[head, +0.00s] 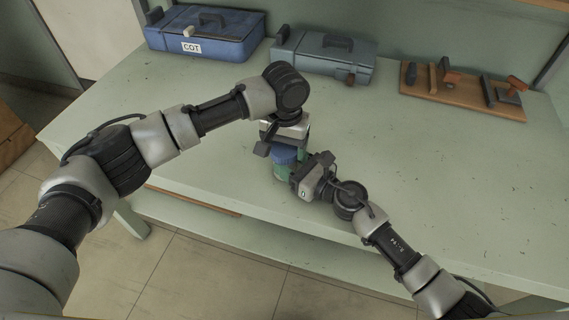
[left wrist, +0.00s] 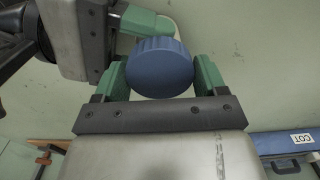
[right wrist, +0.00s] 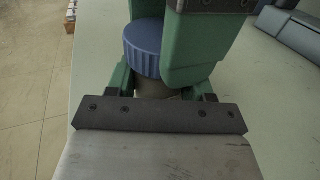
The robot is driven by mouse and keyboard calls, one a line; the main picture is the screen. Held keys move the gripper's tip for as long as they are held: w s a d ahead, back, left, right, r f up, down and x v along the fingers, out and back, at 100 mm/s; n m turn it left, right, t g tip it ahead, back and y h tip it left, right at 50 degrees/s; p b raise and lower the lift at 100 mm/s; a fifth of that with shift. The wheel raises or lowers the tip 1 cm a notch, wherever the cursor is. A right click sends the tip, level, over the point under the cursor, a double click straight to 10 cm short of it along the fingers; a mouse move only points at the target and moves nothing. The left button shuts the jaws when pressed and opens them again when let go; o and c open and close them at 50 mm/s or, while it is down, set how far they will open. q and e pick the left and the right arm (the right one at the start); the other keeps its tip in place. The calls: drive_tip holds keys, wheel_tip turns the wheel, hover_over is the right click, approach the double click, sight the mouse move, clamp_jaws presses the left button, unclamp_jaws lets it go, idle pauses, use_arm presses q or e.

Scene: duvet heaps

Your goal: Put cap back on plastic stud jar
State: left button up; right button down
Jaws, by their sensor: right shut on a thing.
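The ribbed blue cap (head: 285,155) is directly over the jar, upright; I cannot tell whether it is fully seated. In the left wrist view the cap (left wrist: 160,67) is between the green fingers of my left gripper (left wrist: 161,75), which comes down from above. Those fingers flank it closely; whether they press on it is unclear. The jar's brownish body (right wrist: 155,90) shows just under the cap in the right wrist view. My right gripper (right wrist: 163,88) is shut on the jar from the side. Most of the jar is hidden by the fingers.
The pale green table has a blue toolbox (head: 205,35) labelled COT and a grey-green toolbox (head: 325,55) at the back. A wooden board (head: 462,92) with tools lies at the back right. The table between is clear. The front edge is close to the jar.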

use_arm(q)
drive_tip(key=c, duration=0.5)
drive_tip(key=m, duration=0.3)
drive_tip(key=shift+m, duration=0.4)
drive_tip(key=m, duration=0.4)
drive_tip(key=o, duration=1)
drive_tip(key=shift+o, duration=0.2)
drive_tip(key=shift+r, duration=2.3)
